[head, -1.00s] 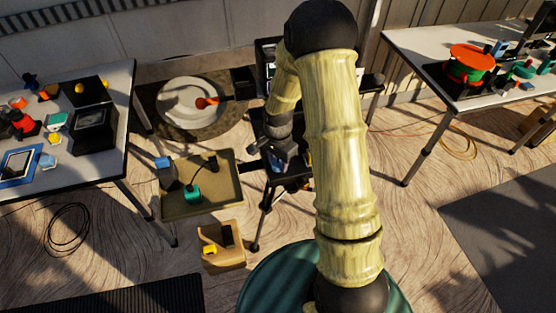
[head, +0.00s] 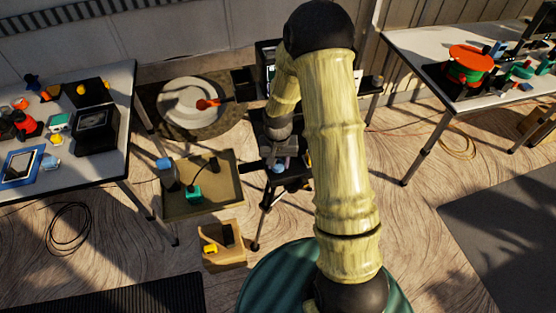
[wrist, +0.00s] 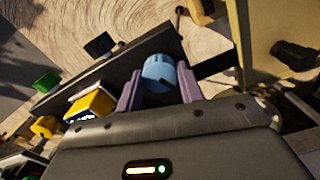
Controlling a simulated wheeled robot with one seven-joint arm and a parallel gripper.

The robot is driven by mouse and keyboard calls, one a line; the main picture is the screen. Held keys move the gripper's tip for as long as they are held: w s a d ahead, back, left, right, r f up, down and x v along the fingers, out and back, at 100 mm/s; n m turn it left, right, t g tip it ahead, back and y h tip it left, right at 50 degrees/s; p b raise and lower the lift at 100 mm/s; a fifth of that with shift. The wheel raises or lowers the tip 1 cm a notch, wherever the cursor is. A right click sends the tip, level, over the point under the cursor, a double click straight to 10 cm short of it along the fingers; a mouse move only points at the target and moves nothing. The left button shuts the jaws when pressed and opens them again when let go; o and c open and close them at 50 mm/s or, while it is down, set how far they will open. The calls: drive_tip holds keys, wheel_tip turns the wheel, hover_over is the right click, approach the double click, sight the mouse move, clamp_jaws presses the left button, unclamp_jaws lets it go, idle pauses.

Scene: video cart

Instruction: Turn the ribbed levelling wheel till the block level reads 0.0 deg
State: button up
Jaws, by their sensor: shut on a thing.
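The ribbed levelling wheel (wrist: 160,72) is light blue and shows in the wrist view between the two mauve fingers of my gripper (wrist: 158,92). The fingers are shut on its sides. A yellow block with a small lit display (wrist: 90,106), which looks like the block level, sits left of the wheel. Its reading is too small and tilted to make out. In the head view my gripper (head: 280,158) is low over the dark cart, and my own arm hides much of that cart.
In the wrist view a green knob (wrist: 47,82) and an orange-yellow knob (wrist: 45,127) stand left of the level. In the head view a table with tools (head: 112,140) is at left and another table (head: 425,60) at right. A tan tray (head: 225,200) lies on the floor.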

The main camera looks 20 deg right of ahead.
sight(278, 164)
drive_tip(key=n+p, duration=0.1)
drive_tip(key=n, duration=0.4)
drive_tip(key=shift+r+n, duration=0.15)
drive_tip(key=shift+n, duration=0.15)
drive_tip(key=n+p, duration=0.1)
drive_tip(key=n, duration=0.4)
drive_tip(key=shift+w+n+p, duration=0.1)
drive_tip(key=shift+n+p, duration=0.2)
drive_tip(key=o, duration=1)
wheel_tip(278, 164, up, 17)
drive_tip(key=shift+r, duration=0.15)
idle(0.4)
